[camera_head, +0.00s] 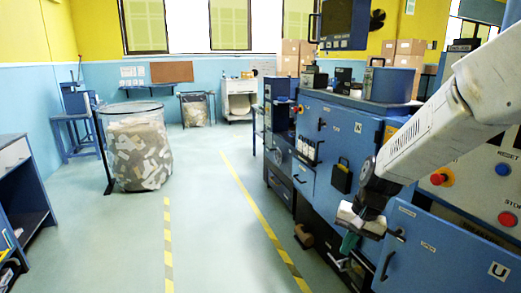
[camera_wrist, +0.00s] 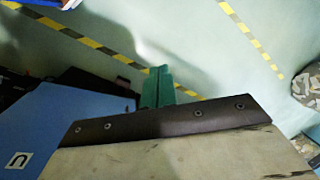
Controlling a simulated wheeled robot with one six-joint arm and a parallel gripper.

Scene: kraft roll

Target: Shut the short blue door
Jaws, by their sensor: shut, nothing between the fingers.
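The short blue door (camera_head: 435,252), marked U, is at the lower right of the head view. It appears to stand swung out from the machine, with a dark handle (camera_head: 388,265) near its left edge. It also shows at the left of the wrist view (camera_wrist: 85,125), with dark space beyond its edge. My gripper (camera_head: 349,243) has green fingers and is just left of the door's upper left part. Its fingers (camera_wrist: 157,88) are together and empty in the wrist view. I cannot tell whether they touch the door.
The blue machine (camera_head: 335,125) fills the right side, with a panel of red and blue buttons (camera_head: 440,178) above the door. A yellow-black floor line (camera_head: 262,215) runs along it. A clear bin of scrap (camera_head: 138,150) stands left. The floor between is open.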

